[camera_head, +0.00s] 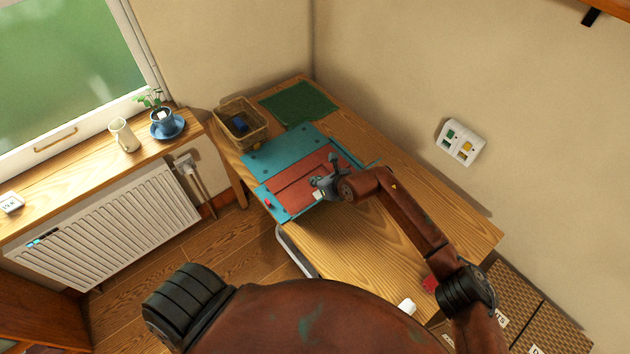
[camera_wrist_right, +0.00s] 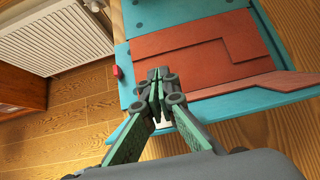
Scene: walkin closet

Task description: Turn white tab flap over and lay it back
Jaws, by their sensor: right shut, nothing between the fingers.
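A teal board (camera_head: 262,160) lies on the wooden table, with a reddish-brown flap panel (camera_head: 300,182) on it. The panel (camera_wrist_right: 200,58) and the teal board (camera_wrist_right: 190,14) also show in the right wrist view. A small white tab (camera_head: 318,195) shows at the panel's near edge, beside my right gripper (camera_head: 323,188). In the wrist view the fingers (camera_wrist_right: 157,85) hide most of the white tab (camera_wrist_right: 166,118). My right gripper is shut and empty, low over the board's near edge; I cannot tell whether it touches the tab. My left gripper is out of view.
A wicker basket (camera_head: 256,134) with a dark blue item and a green mat (camera_head: 298,103) are at the table's far end. A red knob (camera_head: 267,203) sits at the board's left corner. The near table top (camera_head: 350,250) is mostly clear. A wall rises at the right.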

